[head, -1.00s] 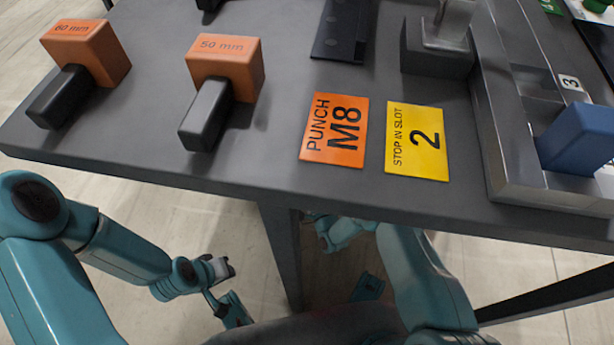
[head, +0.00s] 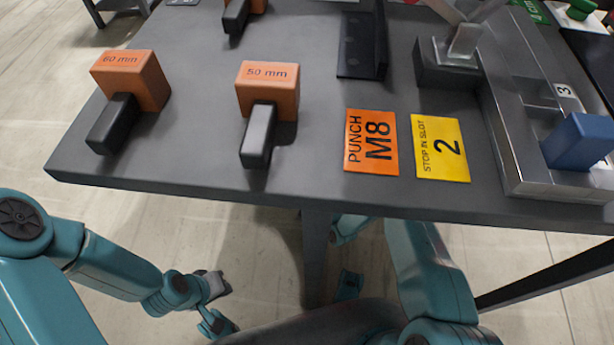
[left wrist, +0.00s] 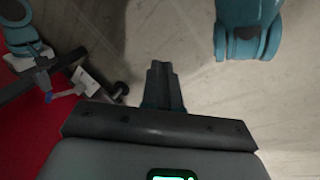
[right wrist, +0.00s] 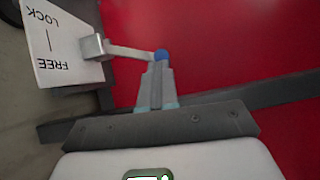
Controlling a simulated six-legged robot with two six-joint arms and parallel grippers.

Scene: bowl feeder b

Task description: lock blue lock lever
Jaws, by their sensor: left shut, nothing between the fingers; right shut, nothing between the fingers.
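The blue lock lever shows in the right wrist view as a pale metal arm (right wrist: 128,51) with a blue knob (right wrist: 161,56) at its end. Its pivot block sits at the edge of a white plate (right wrist: 62,42) printed LOCK and FREE, on the FREE side. My right gripper (right wrist: 158,72) is shut and empty, with its tips at the knob; I cannot tell whether they touch it. The knob also shows small in the left wrist view (left wrist: 48,96). My left gripper (left wrist: 160,70) is shut and empty, over bare floor. The lever is not visible in the head view.
A grey table (head: 210,180) stands ahead, with orange-headed blocks, an orange PUNCH M8 card (head: 371,142), a yellow STOP IN SLOT 2 card (head: 440,149) and a metal fixture with a blue block (head: 580,141). A red surface (right wrist: 220,50) lies behind the lever.

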